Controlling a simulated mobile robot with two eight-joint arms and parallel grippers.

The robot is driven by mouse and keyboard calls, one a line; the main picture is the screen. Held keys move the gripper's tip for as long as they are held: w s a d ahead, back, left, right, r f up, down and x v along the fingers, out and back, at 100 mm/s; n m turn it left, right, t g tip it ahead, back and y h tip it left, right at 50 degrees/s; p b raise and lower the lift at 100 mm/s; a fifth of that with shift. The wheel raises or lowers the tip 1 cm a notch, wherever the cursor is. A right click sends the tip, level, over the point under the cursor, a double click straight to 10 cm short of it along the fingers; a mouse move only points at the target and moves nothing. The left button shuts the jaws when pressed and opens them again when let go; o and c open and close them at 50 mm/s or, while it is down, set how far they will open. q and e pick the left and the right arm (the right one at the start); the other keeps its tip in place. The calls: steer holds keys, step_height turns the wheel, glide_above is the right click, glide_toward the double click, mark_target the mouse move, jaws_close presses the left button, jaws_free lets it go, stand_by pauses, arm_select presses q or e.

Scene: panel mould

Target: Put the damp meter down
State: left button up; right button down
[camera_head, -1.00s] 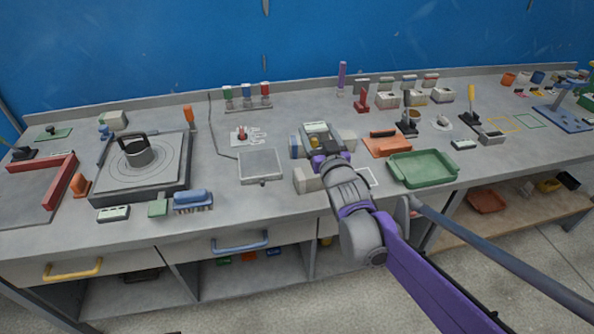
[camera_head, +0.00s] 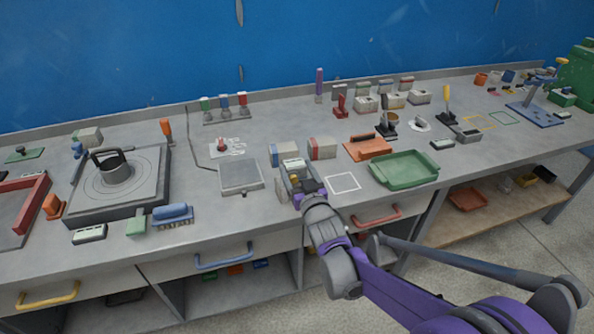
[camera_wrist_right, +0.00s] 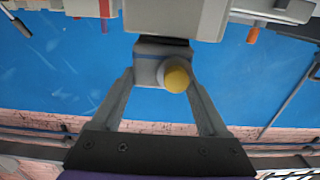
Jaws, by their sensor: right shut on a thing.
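My right gripper (camera_head: 302,190) is shut on a grey boxy device, which I take to be the damp meter (camera_head: 293,166). The device has a pale top face and a yellow knob. In the right wrist view the two fingers grip a grey block with the yellow knob (camera_wrist_right: 176,77) between them. In the head view it is above the bench, left of a white square outline (camera_head: 342,183). I cannot tell whether it touches the bench. My left gripper is not in view.
A box with a blue end (camera_head: 286,152) and a box with a red end (camera_head: 323,148) stand behind the gripper. A grey plate (camera_head: 240,177) lies to its left and a green tray (camera_head: 404,169) to its right. The white outline is empty.

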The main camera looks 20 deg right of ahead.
steer(key=shift+c, duration=1.7)
jaws_free()
steer(key=shift+f, duration=0.2)
steer(key=o, duration=0.3)
steer(key=shift+o, duration=0.2)
steer(key=shift+r, duration=0.25)
steer(key=s, duration=1.2)
steer(key=s+f+g, duration=0.6)
steer(key=s+f, duration=0.1)
steer(key=s, duration=0.5)
steer(key=s+f+g, duration=0.7)
steer(key=s, duration=0.5)
steer(key=shift+s+d+h, duration=0.15)
steer(key=shift+d+h, duration=0.1)
steer(key=shift+h, duration=0.05)
